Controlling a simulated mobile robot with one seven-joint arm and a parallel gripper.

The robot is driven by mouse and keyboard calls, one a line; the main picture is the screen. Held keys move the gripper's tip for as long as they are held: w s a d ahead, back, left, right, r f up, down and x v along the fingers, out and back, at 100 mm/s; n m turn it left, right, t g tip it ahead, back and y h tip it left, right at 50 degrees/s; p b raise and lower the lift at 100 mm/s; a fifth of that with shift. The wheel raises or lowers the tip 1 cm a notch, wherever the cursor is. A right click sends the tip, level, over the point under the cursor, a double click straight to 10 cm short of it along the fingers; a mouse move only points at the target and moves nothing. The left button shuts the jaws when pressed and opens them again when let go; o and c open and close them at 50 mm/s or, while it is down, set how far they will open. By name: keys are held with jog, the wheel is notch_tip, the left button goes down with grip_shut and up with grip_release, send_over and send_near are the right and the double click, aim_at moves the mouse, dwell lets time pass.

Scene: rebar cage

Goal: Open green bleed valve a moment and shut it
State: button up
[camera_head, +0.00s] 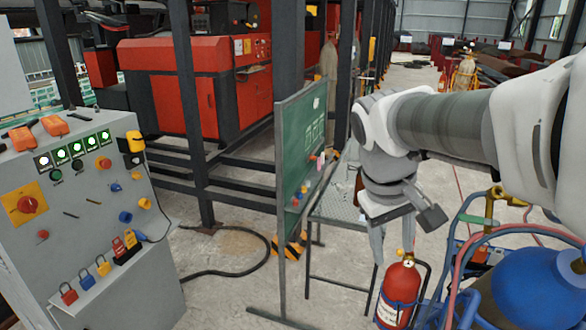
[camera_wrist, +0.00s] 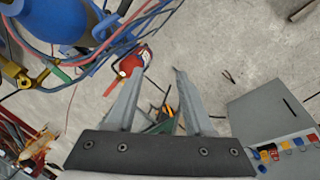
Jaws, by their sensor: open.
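What looks like the green bleed valve is a small green part (camera_head: 489,206) by a brass fitting (camera_head: 494,192) at the right in the head view. It also shows as a green strip (camera_wrist: 60,72) beside brass at the left in the wrist view. Its exact setting is too small to tell. My gripper (camera_head: 392,250) hangs fingers down, left of the fitting and apart from it. In the wrist view its two fingers (camera_wrist: 158,72) are spread, with nothing between them but floor and distant objects.
A blue tank (camera_head: 535,290) with red and blue hoses stands at the right. A red extinguisher (camera_head: 400,285) stands below my gripper. A green board (camera_head: 300,150) on a frame is to the left. A grey control cabinet (camera_head: 95,230) fills the left.

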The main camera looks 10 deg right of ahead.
jog(key=w+d+f+g+h+b, duration=0.1)
jog(key=w+d+f+g+h, duration=0.15)
jog(key=w+d, duration=0.3)
jog(key=w+d+f+g+h, duration=0.1)
jog(key=w+d+g+h, duration=0.2)
jog(key=w+d, duration=0.25)
jog(key=n+g+h+b, duration=0.1)
jog(key=g+h, duration=0.4)
jog(key=h, duration=0.2)
send_near(461, 217)
jog(key=p+x, duration=0.1)
jog(key=x, duration=1.1)
jog(key=shift+d, duration=0.25)
grip_shut()
